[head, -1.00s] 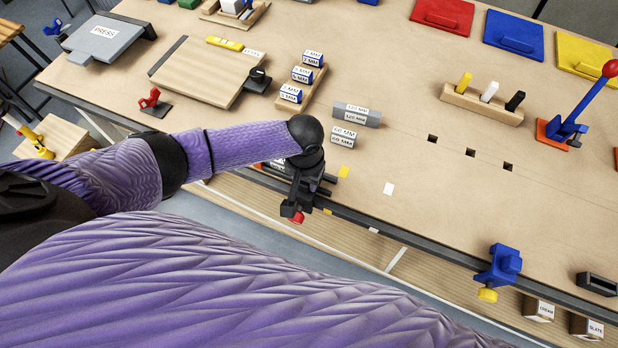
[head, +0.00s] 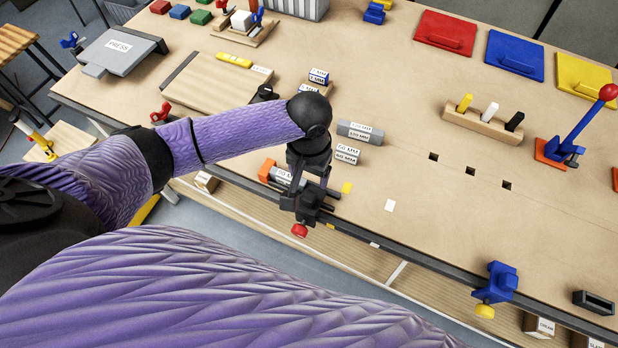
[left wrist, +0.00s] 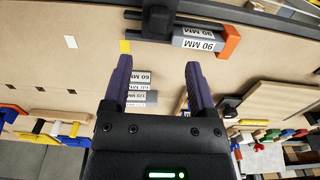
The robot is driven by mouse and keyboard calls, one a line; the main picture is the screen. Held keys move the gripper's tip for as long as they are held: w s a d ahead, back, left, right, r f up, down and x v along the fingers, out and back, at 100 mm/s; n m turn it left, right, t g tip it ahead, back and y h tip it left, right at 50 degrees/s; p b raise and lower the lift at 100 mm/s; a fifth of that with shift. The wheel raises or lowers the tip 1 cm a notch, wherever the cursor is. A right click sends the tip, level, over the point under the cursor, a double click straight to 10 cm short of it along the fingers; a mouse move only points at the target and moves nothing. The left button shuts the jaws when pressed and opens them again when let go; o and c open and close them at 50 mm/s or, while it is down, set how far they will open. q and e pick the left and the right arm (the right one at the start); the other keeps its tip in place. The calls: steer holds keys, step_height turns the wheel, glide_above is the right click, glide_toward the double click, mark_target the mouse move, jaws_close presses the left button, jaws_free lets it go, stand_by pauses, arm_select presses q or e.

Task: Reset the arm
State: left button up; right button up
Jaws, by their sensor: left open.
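My left gripper (head: 308,170) points down near the table's front edge in the head view. In the left wrist view its two dark fingers (left wrist: 158,75) are apart with nothing between them. A grey block labelled 90 MM (head: 282,176) with an orange end (head: 266,170) lies at the front edge, partly hidden by my gripper. The wrist view shows this 90 MM block (left wrist: 198,41) beside a black fixture (left wrist: 158,18), apart from the fingers. My right gripper is not in view.
Grey 60 MM (head: 346,154) and 120 MM (head: 360,132) blocks lie just behind my gripper. A black clamp with a red knob (head: 300,230) and a blue clamp (head: 497,283) are on the front edge. A peg rack (head: 482,124) stands farther right. The table's middle right is mostly clear.

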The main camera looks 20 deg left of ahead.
arm_select(q)
steer(key=shift+d, duration=0.1)
stand_by(0.3)
steer(key=s+d+m+t+h, duration=0.2)
steer(key=s+d+m+h, duration=0.1)
steer(key=s+d, duration=0.4)
steer(key=s+a+r+n+t+y, duration=0.1)
steer(key=s+a+r+t+y, duration=0.15)
steer(key=s+a, duration=0.55)
step_height(320, 180, down, 34)
steer(key=s+a+g+b, duration=0.2)
steer(key=g+b, duration=0.1)
steer(key=b, duration=1)
steer(key=s+a+f+b, duration=0.2)
steer(key=s+f+b, duration=0.6)
steer(key=s+f, duration=0.4)
step_height(320, 180, down, 5)
steer(key=shift+s+a+r+g+y, duration=0.15)
steer(key=shift+s+g+y, duration=0.2)
steer(key=shift+s+g, duration=0.1)
